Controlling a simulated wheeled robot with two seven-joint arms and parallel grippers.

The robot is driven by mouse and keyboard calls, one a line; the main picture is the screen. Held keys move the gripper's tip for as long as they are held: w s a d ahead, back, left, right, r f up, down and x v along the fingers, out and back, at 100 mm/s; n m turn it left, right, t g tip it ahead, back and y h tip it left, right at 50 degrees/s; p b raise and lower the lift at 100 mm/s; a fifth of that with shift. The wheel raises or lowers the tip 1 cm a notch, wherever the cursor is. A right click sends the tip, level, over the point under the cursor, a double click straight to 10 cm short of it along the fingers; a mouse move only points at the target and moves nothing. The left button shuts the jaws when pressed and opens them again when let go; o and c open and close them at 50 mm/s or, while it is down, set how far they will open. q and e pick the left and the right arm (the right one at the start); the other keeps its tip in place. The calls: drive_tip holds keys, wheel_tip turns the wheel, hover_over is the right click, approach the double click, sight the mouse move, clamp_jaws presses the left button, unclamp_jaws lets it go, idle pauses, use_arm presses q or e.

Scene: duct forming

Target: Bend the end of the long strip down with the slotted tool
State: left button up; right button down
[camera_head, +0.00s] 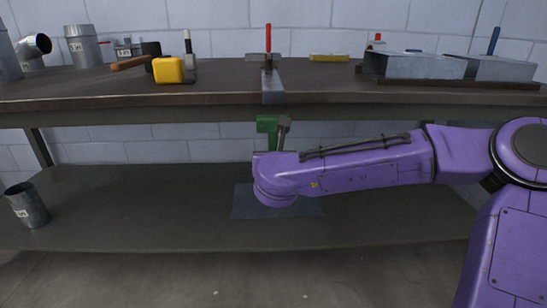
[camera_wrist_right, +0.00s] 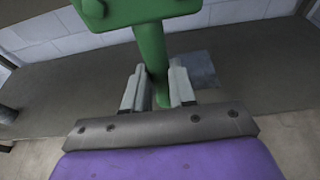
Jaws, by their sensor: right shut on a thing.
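The long metal strip (camera_head: 272,88) lies on the workbench, and its near end reaches past the front edge. A clamp with a red handle (camera_head: 268,42) stands over its far part. The green slotted tool (camera_head: 267,125) is just below the strip's end in the head view, with a small gap showing between them. In the wrist view its green handle (camera_wrist_right: 151,50) runs down between the fingers of my right gripper (camera_wrist_right: 157,92), which is shut on it. The tool's slot cannot be made out. My left gripper is not in view.
A lower shelf (camera_head: 130,200) carries a flat sheet (camera_head: 245,205) and a metal cylinder (camera_head: 27,205). Space before the bench's left part is clear.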

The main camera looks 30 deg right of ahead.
drive_tip(key=s+a, duration=0.3)
drive_tip(key=s, duration=0.2)
drive_tip(key=shift+p, duration=0.35)
idle(0.6)
